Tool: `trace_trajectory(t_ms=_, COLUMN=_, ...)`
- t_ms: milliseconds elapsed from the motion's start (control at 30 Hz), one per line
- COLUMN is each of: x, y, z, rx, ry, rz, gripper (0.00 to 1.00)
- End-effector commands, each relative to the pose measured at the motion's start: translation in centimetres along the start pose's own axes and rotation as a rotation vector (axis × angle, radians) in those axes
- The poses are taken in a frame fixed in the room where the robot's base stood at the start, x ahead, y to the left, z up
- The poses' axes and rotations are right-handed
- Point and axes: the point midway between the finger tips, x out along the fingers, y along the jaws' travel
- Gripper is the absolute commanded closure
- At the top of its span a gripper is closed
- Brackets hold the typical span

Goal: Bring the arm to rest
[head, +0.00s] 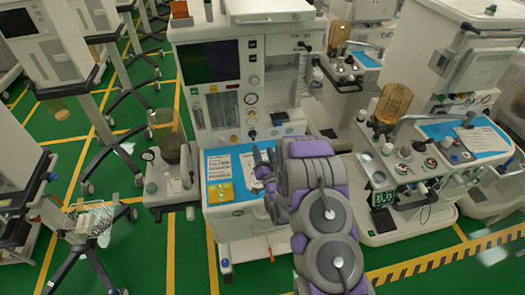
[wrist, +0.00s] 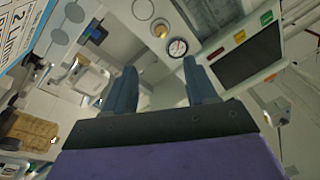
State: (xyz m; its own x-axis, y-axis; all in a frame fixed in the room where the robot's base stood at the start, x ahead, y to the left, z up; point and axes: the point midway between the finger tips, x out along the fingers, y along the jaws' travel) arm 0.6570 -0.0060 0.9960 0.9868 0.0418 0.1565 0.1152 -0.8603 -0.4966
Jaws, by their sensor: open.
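My arm, grey and purple, reaches from the bottom of the head view up to the front of an anaesthesia cart (head: 275,75). My gripper (head: 262,170) is at the cart's blue worktop (head: 222,180), partly hidden by my own arm. In the wrist view my gripper's two dark blue fingers (wrist: 162,85) stand apart with nothing between them.
A printed sheet and a yellow card (head: 220,193) lie on the worktop. An amber canister (head: 167,135) stands at its left, and another cart (head: 430,165) is close on the right. Stands with wheeled legs fill the left. Green floor (head: 190,250) shows in front.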

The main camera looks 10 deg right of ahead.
Motion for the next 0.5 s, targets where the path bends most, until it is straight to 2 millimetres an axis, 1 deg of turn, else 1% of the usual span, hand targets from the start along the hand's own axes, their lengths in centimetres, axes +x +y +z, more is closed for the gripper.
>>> trace_trajectory(t_ms=367, x=0.02, y=-0.01, z=0.02, rx=0.000, ry=-0.001, rz=0.000, gripper=0.43)
trace_trajectory(t_ms=500, x=0.33, y=-0.16, z=-0.11, rx=-0.009, ry=-0.021, rz=0.008, gripper=0.43)
